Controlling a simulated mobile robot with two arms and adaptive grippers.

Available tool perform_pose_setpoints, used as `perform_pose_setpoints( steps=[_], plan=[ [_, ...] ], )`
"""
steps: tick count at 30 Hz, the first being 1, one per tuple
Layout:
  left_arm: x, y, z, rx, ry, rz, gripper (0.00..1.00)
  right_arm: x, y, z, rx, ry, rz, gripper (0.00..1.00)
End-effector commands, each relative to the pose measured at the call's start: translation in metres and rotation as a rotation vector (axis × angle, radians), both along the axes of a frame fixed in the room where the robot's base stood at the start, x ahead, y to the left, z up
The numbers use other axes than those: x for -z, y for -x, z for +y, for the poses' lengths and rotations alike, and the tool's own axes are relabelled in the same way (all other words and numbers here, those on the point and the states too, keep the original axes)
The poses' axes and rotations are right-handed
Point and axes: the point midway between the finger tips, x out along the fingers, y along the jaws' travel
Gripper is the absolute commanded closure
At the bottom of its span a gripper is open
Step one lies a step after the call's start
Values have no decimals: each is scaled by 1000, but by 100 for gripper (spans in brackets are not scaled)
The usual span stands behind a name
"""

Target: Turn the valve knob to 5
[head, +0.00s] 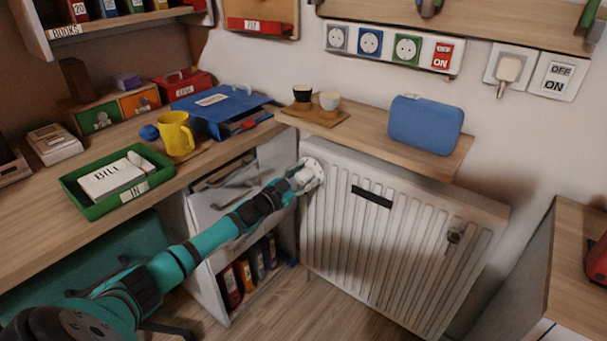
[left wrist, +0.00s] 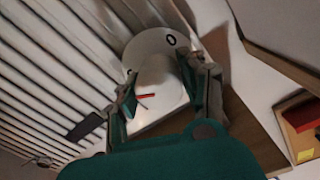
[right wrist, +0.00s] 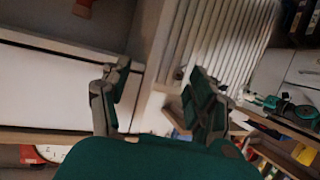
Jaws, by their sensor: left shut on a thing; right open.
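The white valve knob (left wrist: 160,85) sits on a round white dial at the upper left corner of the radiator (head: 395,235). In the left wrist view a red pointer line shows on the knob, and a "0" is readable on the dial; the other numbers are hidden or too small. My left gripper (head: 306,177) is at the knob, its fingers (left wrist: 160,95) on both sides and shut on it. My right gripper (right wrist: 160,100) is open and empty, with the radiator beyond it in the right wrist view; it does not show in the head view.
A wooden shelf above the radiator holds a blue case (head: 426,124) and two cups on a board (head: 318,117). A desk with a green tray (head: 68,186) and yellow mug (head: 176,134) is at left. A cabinet (head: 578,260) stands at right.

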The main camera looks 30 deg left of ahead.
Motion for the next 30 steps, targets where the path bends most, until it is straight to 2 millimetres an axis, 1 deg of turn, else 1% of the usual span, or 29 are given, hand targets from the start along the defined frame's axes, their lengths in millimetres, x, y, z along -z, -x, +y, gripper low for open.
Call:
perform_pose_setpoints(
  steps=[7,19,20,21,24,25,30],
  plan=[
    [3,1,-1,0,-46,2,90,10,6,-3,4,15,62,39],
    [3,1,-1,1,-52,1,90,12,7,-3,4,16,69,39],
    [3,1,-1,1,-52,1,55,12,7,-3,4,16,69,39],
    [3,1,-1,1,-51,1,50,12,7,-3,5,17,70,39],
    [2,1,0,0,-51,0,37,12,7,-3,5,17,70,39],
    [2,1,0,0,-51,-1,34,12,7,-3,5,17,70,39],
    [1,0,0,0,-50,-2,34,12,7,-3,4,16,69,39]
  ],
)
